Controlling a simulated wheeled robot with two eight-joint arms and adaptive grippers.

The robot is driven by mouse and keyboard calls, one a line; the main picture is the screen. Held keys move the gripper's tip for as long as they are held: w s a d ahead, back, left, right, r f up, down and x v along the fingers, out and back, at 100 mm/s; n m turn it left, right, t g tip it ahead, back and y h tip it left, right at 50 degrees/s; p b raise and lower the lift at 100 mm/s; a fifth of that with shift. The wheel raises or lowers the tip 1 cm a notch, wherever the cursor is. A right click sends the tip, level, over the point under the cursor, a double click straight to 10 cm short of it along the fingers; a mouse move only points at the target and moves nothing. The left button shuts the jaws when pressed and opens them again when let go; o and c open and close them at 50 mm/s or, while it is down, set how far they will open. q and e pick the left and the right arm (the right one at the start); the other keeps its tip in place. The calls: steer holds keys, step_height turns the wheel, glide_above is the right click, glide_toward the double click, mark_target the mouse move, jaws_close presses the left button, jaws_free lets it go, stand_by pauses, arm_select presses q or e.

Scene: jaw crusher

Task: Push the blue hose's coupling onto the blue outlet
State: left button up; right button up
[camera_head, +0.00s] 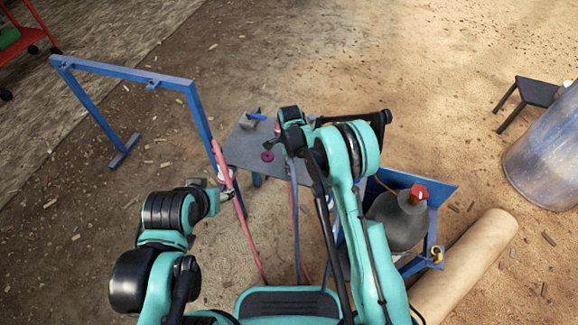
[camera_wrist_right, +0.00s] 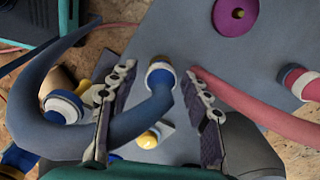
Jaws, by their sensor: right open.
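The blue hose (camera_wrist_right: 33,75) loops in from the left of the right wrist view. It passes behind one finger and ends in a blue coupling with a white collar (camera_wrist_right: 159,73). My right gripper (camera_wrist_right: 158,118) is open, with the hose's end stretch between its fingers in the picture; contact is not clear. Another blue piece with a white collar (camera_wrist_right: 62,107) shows inside the loop; I cannot tell whether it is the blue outlet. In the head view my right gripper (camera_head: 281,140) is over the grey table, partly hidden. My left gripper (camera_head: 222,190) is beside or around the red hose (camera_head: 243,225); its fingers are unclear.
The grey table (camera_head: 241,150) carries a purple disc (camera_head: 267,156) and a grey block with a blue piece (camera_head: 257,116). A blue frame (camera_head: 125,72) stands at left. A machine with a red cap (camera_head: 419,192) stands at right, beside a tan roll (camera_head: 470,265).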

jaws_close()
steer(key=shift+r, duration=0.1)
step_height(320, 180, up, 4)
steer(key=shift+f+p, duration=0.1)
steer(key=shift+p, duration=1)
arm_select(q)
step_height(320, 180, up, 6)
steer(key=p, duration=0.4)
arm_select(e)
steer(key=s+d+r, duration=0.5)
steer(key=d+r, duration=0.2)
steer(key=d, duration=0.3)
steer(key=shift+d, duration=0.2)
steer(key=shift+s, duration=0.1)
